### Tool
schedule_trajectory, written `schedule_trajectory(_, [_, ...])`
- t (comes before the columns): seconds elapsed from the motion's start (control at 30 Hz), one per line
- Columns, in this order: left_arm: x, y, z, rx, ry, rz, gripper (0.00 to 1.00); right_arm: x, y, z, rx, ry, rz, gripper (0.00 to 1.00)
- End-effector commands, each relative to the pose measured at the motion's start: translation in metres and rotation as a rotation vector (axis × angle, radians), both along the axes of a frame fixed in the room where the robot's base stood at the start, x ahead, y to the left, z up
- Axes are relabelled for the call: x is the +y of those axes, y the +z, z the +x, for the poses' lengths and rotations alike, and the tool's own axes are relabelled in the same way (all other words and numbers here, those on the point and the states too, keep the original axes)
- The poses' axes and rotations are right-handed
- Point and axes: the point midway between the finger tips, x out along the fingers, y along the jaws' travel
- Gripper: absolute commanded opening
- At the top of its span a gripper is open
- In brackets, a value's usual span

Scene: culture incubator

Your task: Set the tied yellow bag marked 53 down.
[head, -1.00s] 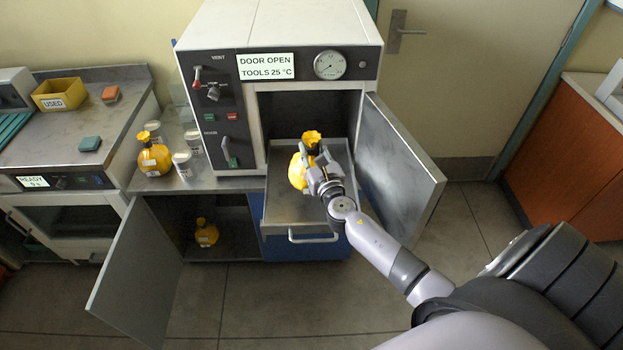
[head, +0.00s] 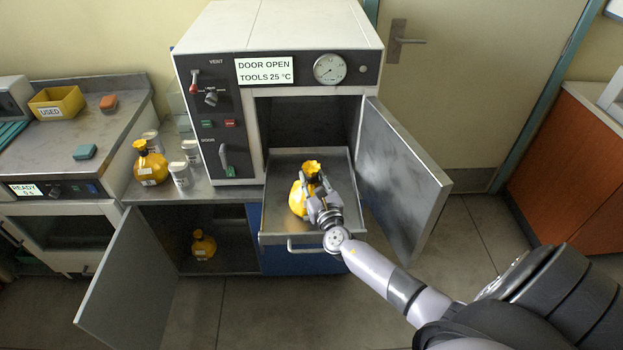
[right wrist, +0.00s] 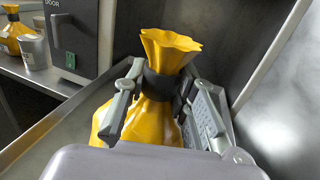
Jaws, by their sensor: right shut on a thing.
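My right gripper (head: 314,187) is shut on the dark-banded neck of a tied yellow bag (head: 298,200), which is upright. The bag is over the pulled-out metal tray (head: 340,168) in front of the open incubator chamber. In the right wrist view the two fingers (right wrist: 163,86) clasp the dark band just below the bag's flared top (right wrist: 172,45). The bag's underside is hidden by my gripper, so I cannot tell whether it touches the tray. No number is readable on it. My left gripper is not in view.
The incubator door (head: 405,185) stands open right of the tray. A second yellow bag (head: 150,167) stands on the left bench beside pale jars (head: 181,174). A third (head: 203,246) is in the open lower cupboard, whose door (head: 125,285) swings out left. The tray has free room.

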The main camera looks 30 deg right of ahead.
Motion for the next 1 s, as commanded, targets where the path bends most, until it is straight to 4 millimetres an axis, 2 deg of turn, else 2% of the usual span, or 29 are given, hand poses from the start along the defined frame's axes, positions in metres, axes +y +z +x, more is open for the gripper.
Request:
schedule_trajectory(0.07, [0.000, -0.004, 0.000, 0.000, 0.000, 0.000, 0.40, 0.000, -0.003, 0.000, -0.003, -0.001, -0.001, 0.00])
schedule_trajectory(0.1, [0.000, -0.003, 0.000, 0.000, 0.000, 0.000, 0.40, 0.000, -0.002, 0.000, 0.000, 0.000, 0.000, 0.28])
schedule_trajectory(0.37, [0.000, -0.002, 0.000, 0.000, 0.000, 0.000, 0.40, 0.000, -0.003, 0.000, 0.001, 0.000, 0.000, 0.45])
schedule_trajectory(0.77, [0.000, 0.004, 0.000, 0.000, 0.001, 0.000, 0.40, 0.000, 0.004, 0.000, 0.001, 0.000, 0.000, 0.45])
schedule_trajectory(1.0, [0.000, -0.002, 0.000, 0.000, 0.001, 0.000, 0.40, 0.012, -0.003, -0.042, 0.005, 0.002, 0.001, 0.45])
